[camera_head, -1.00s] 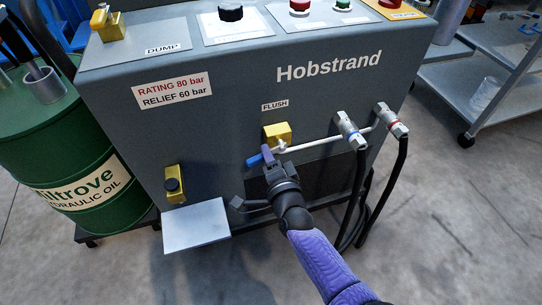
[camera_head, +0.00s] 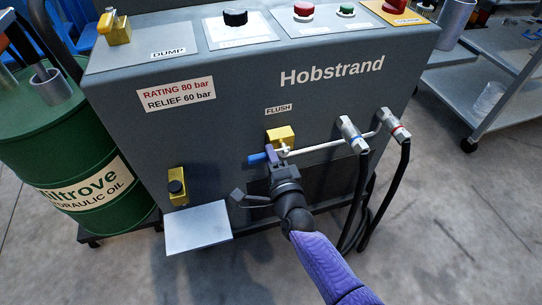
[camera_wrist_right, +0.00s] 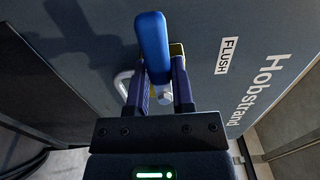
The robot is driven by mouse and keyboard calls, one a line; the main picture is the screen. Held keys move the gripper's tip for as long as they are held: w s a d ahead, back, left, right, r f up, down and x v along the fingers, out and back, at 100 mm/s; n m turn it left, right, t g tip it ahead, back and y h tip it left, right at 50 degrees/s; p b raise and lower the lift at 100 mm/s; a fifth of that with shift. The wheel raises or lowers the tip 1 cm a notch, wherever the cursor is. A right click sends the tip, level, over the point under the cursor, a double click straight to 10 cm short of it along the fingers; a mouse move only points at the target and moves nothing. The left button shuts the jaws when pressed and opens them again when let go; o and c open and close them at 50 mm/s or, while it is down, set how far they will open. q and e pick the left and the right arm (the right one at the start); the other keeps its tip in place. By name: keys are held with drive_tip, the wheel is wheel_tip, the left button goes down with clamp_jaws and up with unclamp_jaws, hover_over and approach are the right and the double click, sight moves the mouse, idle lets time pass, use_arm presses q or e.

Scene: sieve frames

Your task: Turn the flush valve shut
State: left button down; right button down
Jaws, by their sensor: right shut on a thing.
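The flush valve has a yellow body (camera_head: 281,136) on the front of the grey machine, below the FLUSH label (camera_head: 278,111). Its blue lever (camera_head: 258,158) points left in the head view, and a white pipe (camera_head: 325,146) runs right from the valve. My right gripper (camera_head: 272,153) is shut on the blue lever. In the right wrist view the lever (camera_wrist_right: 152,45) sits between the two fingers of the gripper (camera_wrist_right: 163,82), its outer end sticking out beyond them. The yellow body is mostly hidden behind the lever there. My left gripper is not in view.
Two hose couplings (camera_head: 353,134) sit right of the valve, with black hoses hanging down. A yellow block with a black knob (camera_head: 177,187) and a light plate (camera_head: 198,228) are at lower left. A green oil drum (camera_head: 70,165) stands left.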

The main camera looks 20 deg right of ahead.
drive_tip(key=c, duration=0.6)
unclamp_jaws()
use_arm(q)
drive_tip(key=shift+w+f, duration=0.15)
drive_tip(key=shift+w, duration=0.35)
use_arm(e)
drive_tip(key=shift+o, duration=0.6)
drive_tip(key=shift+s, duration=0.1)
use_arm(q)
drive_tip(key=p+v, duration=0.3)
drive_tip(key=p, duration=0.1)
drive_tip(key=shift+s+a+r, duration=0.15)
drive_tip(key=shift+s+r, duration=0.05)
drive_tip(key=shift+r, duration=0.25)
use_arm(e)
drive_tip(key=s, duration=0.9)
drive_tip(key=shift+s+d, duration=0.15)
drive_tip(key=shift+s, duration=0.25)
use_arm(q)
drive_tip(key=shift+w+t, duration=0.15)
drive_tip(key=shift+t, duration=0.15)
